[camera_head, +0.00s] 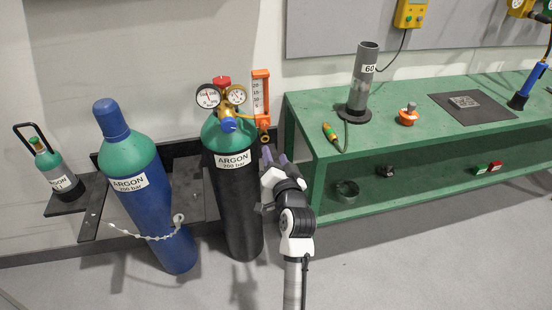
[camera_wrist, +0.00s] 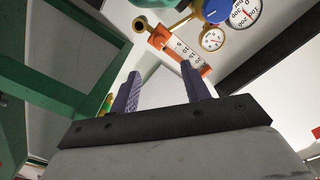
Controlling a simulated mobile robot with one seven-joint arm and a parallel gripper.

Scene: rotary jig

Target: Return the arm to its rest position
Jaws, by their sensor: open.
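My gripper (camera_head: 273,156) is at the end of my raised arm, in front of the right side of the black argon cylinder (camera_head: 241,205). Its two purple-grey fingers (camera_wrist: 158,88) stand apart in the wrist view, with nothing between them. In the head view the fingertips appear just below the orange-framed flowmeter (camera_head: 260,97). The flowmeter also shows beyond the fingers in the wrist view (camera_wrist: 181,50). I cannot tell the exact gap between them; no grip on it shows.
A green workbench (camera_head: 310,160) stands right of my arm, holding a grey tube (camera_head: 365,75) marked 60. A small cylinder (camera_head: 57,172) stands farther left. Grey floor is open in front.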

